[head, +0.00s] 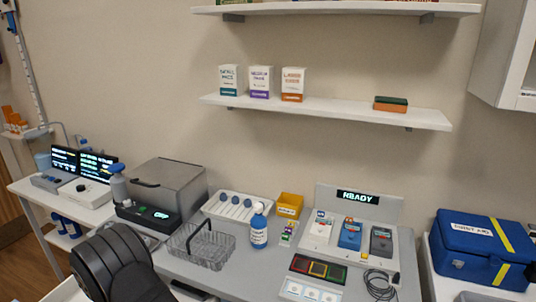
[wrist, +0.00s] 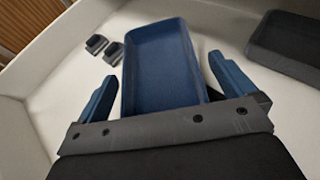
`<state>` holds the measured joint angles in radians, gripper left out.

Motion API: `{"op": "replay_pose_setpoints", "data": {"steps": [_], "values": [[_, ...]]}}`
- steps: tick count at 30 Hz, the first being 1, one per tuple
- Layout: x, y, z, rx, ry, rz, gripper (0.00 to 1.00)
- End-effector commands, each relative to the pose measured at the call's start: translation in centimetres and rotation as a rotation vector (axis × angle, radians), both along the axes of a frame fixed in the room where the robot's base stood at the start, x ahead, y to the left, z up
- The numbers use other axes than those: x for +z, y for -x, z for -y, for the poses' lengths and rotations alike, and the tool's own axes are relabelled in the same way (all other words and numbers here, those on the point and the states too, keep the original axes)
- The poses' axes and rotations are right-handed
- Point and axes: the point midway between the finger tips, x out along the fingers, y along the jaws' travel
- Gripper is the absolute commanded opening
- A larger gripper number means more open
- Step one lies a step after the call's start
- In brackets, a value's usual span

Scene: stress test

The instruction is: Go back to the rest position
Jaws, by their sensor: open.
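My gripper (wrist: 162,72) shows in the wrist view with its two blue fingers spread apart and nothing clamped between them. A shallow blue tray (wrist: 160,62) lies on a pale surface, seen between and beyond the fingers. Gaps show between the tray's sides and the fingertips; I cannot tell the height between them. My gripper is not seen in the head view, and no marker of a rest position shows.
Beside the tray lie small dark pieces (wrist: 103,46) and a dark tray (wrist: 285,45), with a pale wall around.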

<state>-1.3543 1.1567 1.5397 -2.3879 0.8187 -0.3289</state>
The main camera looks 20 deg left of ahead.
Motion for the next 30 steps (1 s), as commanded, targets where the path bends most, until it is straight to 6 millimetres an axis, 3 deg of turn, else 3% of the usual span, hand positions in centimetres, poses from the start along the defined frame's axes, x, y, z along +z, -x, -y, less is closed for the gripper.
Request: {"op": "replay_pose_setpoints", "data": {"steps": [1,6,30], "values": [[1.4,0.3,0.0,0.003,-0.007,0.001,1.0],[0.9,3.1,2.7,0.005,-0.002,0.001,1.0],[14.2,2.8,2.5,0.001,-0.009,0.001,1.0]]}}
